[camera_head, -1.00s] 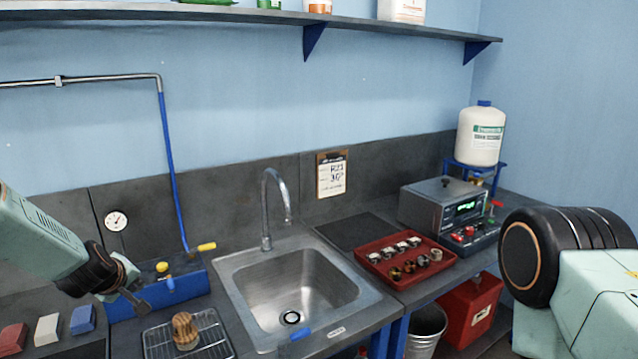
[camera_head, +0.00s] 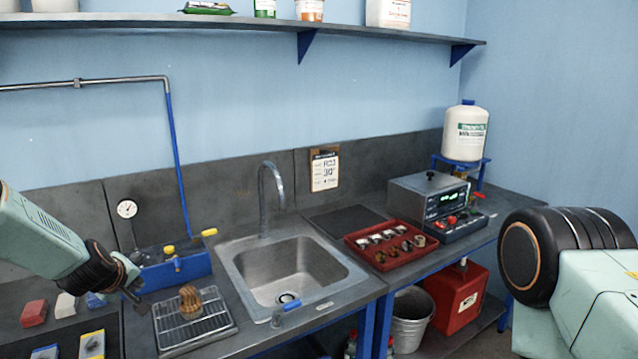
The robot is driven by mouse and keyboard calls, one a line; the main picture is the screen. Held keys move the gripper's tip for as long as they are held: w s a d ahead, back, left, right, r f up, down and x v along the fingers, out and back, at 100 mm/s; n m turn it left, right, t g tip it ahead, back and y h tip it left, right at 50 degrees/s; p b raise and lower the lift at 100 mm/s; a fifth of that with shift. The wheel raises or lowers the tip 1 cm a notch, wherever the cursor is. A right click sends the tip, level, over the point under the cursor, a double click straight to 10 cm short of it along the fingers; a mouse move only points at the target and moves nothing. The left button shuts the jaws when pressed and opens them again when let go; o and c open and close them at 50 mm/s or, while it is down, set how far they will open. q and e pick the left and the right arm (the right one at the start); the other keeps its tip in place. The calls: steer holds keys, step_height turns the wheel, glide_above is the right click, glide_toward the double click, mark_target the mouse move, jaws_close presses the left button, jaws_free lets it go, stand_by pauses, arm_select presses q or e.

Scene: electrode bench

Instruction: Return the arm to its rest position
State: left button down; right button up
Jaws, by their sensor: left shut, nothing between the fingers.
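My left gripper (camera_head: 135,296) is shut and empty at the left, in front of the blue gas-valve box (camera_head: 190,268). It hangs over the bench, left of the wire rack (camera_head: 217,332), with its fingers pointing down and right. My left arm comes in from the left edge. On the right, a black rounded joint and a pale green link of my right arm show; my right gripper is out of view.
A brown ribbed piece (camera_head: 190,299) sits on the rack. The steel sink (camera_head: 325,270) with its tap is mid-bench. A red tray (camera_head: 351,240) of small parts and a grey meter (camera_head: 411,202) stand right. Coloured blocks (camera_head: 34,313) lie left. A bucket (camera_head: 413,318) is below.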

arm_select(q)
steer(key=s+d+f+m+g+b, duration=0.1)
steer(key=s+d+f+m+b, duration=0.2)
steer(key=s+f, duration=0.45)
steer(key=s+d+f+m+g+h+b, duration=0.1)
steer(key=s+d+f+m+b, duration=0.1)
steer(key=s+d+f, duration=0.5)
steer(key=s+d+f+m+g+b, duration=0.1)
steer(key=s+d+f+m+b, duration=0.15)
steer(key=s+f, duration=0.45)
steer(key=s+d+f+m+g+b, duration=0.2)
steer(key=s+f+b, duration=0.4)
steer(key=s+f, duration=0.3)
steer(key=s+d+f+m+g+h+b, duration=0.1)
steer(key=s+d+f+g+b, duration=0.2)
steer(key=s, duration=1.4)
step_height(320, 180, down, 7)
steer(key=g+b, duration=0.1)
steer(key=b, duration=0.3)
steer(key=shift+s+d+f+m, duration=0.2)
steer(key=shift+s+d+m, duration=0.15)
steer(key=shift+d, duration=0.05)
steer(key=shift+r, duration=0.1)
